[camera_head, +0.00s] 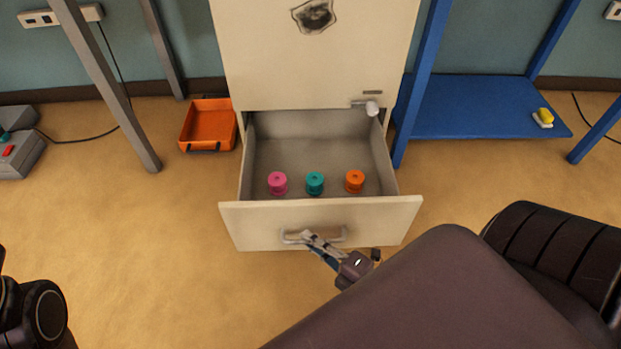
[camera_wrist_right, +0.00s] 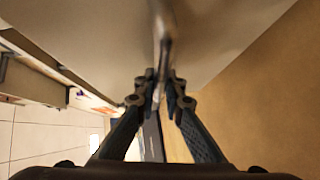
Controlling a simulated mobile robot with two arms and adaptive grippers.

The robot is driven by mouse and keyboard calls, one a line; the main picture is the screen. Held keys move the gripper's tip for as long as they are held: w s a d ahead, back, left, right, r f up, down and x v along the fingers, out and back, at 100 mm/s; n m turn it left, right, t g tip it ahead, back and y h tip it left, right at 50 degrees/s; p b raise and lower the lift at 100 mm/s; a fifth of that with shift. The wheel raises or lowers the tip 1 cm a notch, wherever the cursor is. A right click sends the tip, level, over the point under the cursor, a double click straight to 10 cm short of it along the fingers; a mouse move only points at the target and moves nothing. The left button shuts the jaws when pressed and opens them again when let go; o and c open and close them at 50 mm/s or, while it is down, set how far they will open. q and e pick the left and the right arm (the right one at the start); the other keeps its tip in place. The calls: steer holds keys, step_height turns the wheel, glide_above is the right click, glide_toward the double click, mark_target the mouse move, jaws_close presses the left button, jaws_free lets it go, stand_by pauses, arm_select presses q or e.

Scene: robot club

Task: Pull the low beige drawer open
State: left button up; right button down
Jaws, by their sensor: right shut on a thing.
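The low beige drawer (camera_head: 385,213) stands pulled out from the beige cabinet (camera_head: 270,60). Its grey inside shows, with a pink spool (camera_head: 278,183), a teal spool (camera_head: 315,183) and an orange spool (camera_head: 355,181) standing on the drawer floor. My right gripper (camera_head: 312,240) is at the drawer front, shut on the metal handle (camera_head: 338,237). In the right wrist view the fingers (camera_wrist_right: 160,85) close around the handle bar (camera_wrist_right: 163,35). A part of my left arm shows at the lower left, but its gripper does not show.
An orange tray (camera_head: 186,130) lies on the floor left of the cabinet. A blue shelf (camera_head: 470,110) with a small yellow-topped item (camera_head: 545,115) stands on the right. A key-like knob (camera_head: 371,108) sticks out above the drawer. The floor in front on the left is clear.

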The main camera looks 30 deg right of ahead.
steer(key=c, duration=2)
jaws_free()
steer(key=v, duration=1.2)
